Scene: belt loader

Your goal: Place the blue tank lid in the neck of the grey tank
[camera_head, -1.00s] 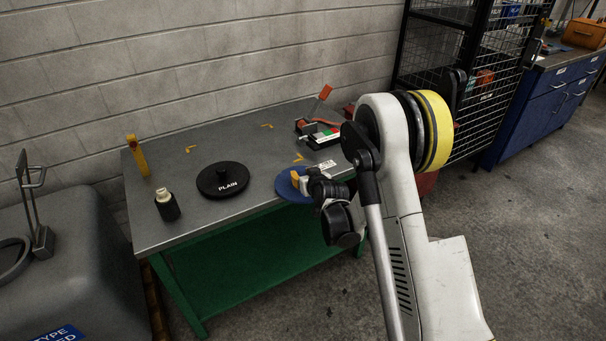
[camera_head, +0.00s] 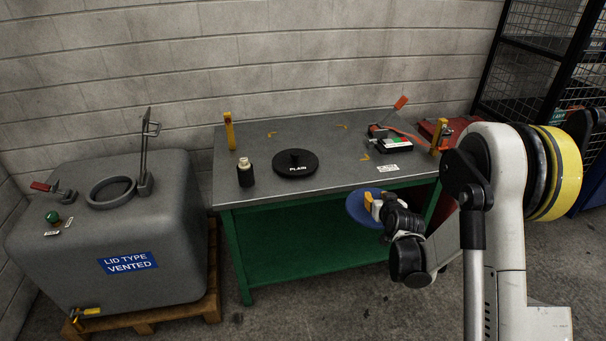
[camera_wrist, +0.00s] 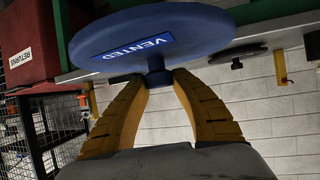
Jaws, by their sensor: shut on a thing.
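The blue lid (camera_head: 362,208) is a round disc in front of the table's right half. In the wrist view the blue lid (camera_wrist: 190,32) shows a "VENTED" label, and my gripper (camera_wrist: 158,78) is shut on its central knob. In the head view my gripper (camera_head: 374,204) partly hides the lid. The grey tank (camera_head: 60,255) stands at the left on a wooden pallet, with a blue "LID TYPE VENTED" sign. Its round open neck (camera_head: 111,192) is on top, and a tall metal clamp arm (camera_head: 146,155) stands upright at the neck's right side.
A green-framed table (camera_head: 330,180) stands between tank and arm. On it are a black "PLAIN" lid (camera_head: 296,163), a dark bottle (camera_head: 245,172), a yellow post (camera_head: 229,131) and a device (camera_head: 391,140). A red-handled clamp (camera_head: 52,189) is on the tank's left. A wire cage (camera_head: 540,55) is at right.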

